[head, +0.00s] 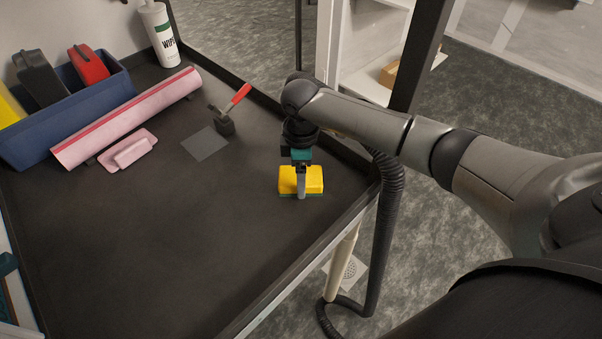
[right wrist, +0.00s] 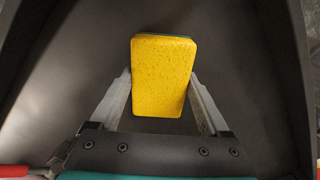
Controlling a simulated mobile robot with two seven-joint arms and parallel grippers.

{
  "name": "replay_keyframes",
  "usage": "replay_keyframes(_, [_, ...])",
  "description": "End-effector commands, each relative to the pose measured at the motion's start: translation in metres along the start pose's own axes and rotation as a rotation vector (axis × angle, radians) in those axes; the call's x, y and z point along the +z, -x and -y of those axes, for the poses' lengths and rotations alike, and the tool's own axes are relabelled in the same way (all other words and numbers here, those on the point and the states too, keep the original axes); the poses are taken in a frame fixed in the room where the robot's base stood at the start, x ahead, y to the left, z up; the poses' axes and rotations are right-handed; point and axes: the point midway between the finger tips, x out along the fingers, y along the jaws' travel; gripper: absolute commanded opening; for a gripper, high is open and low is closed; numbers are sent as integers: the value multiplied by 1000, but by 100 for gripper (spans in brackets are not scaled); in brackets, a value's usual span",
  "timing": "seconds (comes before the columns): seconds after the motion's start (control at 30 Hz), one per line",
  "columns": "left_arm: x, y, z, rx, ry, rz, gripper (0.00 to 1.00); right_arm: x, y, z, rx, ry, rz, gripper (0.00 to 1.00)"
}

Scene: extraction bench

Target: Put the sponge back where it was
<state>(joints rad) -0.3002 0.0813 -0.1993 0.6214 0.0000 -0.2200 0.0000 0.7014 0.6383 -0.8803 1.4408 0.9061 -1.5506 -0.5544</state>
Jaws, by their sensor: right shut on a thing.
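The yellow sponge (head: 314,178) with a dark green underside is near the right corner of the black bench. My right gripper (head: 301,188) comes down over it from above and is shut on it. In the right wrist view the sponge (right wrist: 162,75) sits between the two fingers of the gripper (right wrist: 162,88), which touch its long sides. I cannot tell whether the sponge rests on the bench or is just above it. A dark grey square patch (head: 205,143) lies on the bench to the left. My left gripper is not in view.
A red-handled toggle clamp (head: 228,115) stands by the grey patch. A pink roll (head: 125,117), a pink block (head: 128,149), a blue bin (head: 50,132) with tools and a wipes bottle (head: 159,35) are at the left. A raised rim (head: 335,225) edges the bench. The middle and front are clear.

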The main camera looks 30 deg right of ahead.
Motion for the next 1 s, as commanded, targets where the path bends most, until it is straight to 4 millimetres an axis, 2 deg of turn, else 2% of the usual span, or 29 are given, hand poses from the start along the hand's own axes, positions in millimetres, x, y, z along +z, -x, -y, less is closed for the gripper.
replay_keyframes(0.03, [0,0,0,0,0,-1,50,0,-1,0,0,0,0,83])
replay_keyframes(0.2, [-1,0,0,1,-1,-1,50,0,0,0,0,0,0,100])
replay_keyframes(0.43, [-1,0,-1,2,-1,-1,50,0,0,0,0,0,0,100])
replay_keyframes(0.53, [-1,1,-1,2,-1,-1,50,0,7,0,1,1,-1,100])
replay_keyframes(0.67, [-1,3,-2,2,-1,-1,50,0,28,-1,2,1,-2,100])
replay_keyframes(1.0, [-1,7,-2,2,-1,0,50,0,99,-1,3,1,-2,100])
